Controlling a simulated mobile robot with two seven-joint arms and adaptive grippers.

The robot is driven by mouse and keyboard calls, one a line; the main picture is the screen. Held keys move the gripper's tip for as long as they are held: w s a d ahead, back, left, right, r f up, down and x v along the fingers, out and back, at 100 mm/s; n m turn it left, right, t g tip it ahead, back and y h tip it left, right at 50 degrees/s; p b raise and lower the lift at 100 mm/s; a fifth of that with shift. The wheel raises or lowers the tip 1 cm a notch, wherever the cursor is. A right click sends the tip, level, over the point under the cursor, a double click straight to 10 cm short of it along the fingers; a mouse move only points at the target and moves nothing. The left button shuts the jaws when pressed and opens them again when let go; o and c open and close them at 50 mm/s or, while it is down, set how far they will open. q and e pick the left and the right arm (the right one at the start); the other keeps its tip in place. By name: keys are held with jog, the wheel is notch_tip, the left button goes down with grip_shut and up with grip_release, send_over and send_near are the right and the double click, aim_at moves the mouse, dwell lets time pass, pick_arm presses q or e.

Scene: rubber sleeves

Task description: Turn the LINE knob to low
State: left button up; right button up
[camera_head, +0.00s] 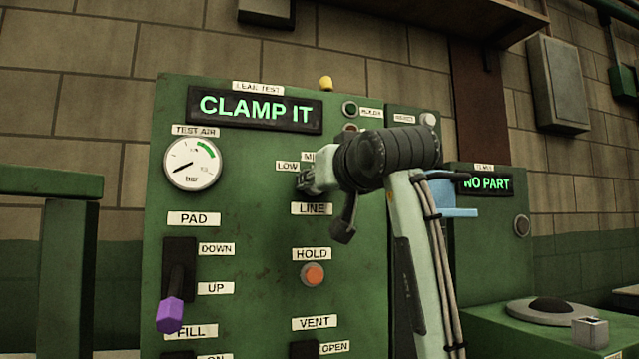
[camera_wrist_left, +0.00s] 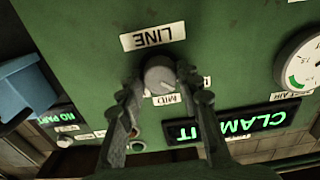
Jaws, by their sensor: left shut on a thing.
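The LINE knob (camera_wrist_left: 158,74) is a round grey knob on the green panel. In the left wrist view, which sees the panel upside down, it sits between the fingertips of my left gripper (camera_wrist_left: 156,82). The gripper is shut on it. A mark on the knob's face points roughly towards the MID label (camera_wrist_left: 168,98); its exact angle is hard to tell. In the head view my left gripper (camera_head: 305,181) hides the knob, between the LOW label (camera_head: 287,166) and above the LINE label (camera_head: 312,209). The MID label is partly covered there. My right gripper is not in view.
The panel (camera_head: 260,240) also carries a TEST AIR gauge (camera_head: 193,163), a CLAMP IT display (camera_head: 255,108), a purple-tipped PAD lever (camera_head: 170,314) and an orange HOLD button (camera_head: 313,274) below the knob. A NO PART display (camera_head: 487,184) stands to the right.

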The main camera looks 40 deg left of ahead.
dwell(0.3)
pick_arm(q)
jog(key=o, duration=1.2)
jog(key=shift+c, duration=0.2)
jog(key=v, duration=1.2)
